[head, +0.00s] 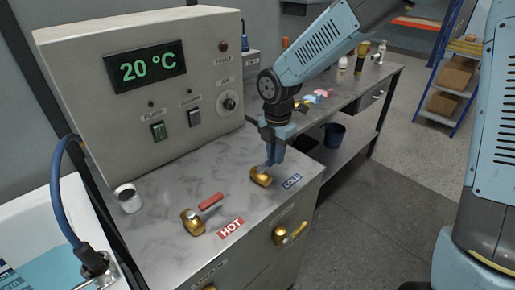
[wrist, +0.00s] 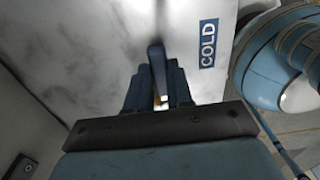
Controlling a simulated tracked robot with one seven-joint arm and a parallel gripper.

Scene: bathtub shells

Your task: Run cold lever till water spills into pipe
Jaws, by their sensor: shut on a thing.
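My gripper (head: 274,158) is over the brass cold valve (head: 260,177) on the grey cabinet top, beside the blue COLD label (head: 291,182). It is shut on the blue cold lever (wrist: 157,62), whose end sticks out past the fingers in the wrist view; a bit of brass shows between them. The COLD label also shows in the wrist view (wrist: 208,46). A short white open-topped pipe (head: 128,199) stands at the cabinet's left edge. No water shows at it. The hot valve (head: 192,222) with its red lever (head: 211,201) stands by the HOT label (head: 230,229).
The control box (head: 150,80) behind reads 20 °C and carries switches and a knob. A white tub (head: 35,215) with blue contents is at left, with a blue hose (head: 57,190). A brass tap (head: 287,235) is on the cabinet front. A bench (head: 345,95) holds bottles behind.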

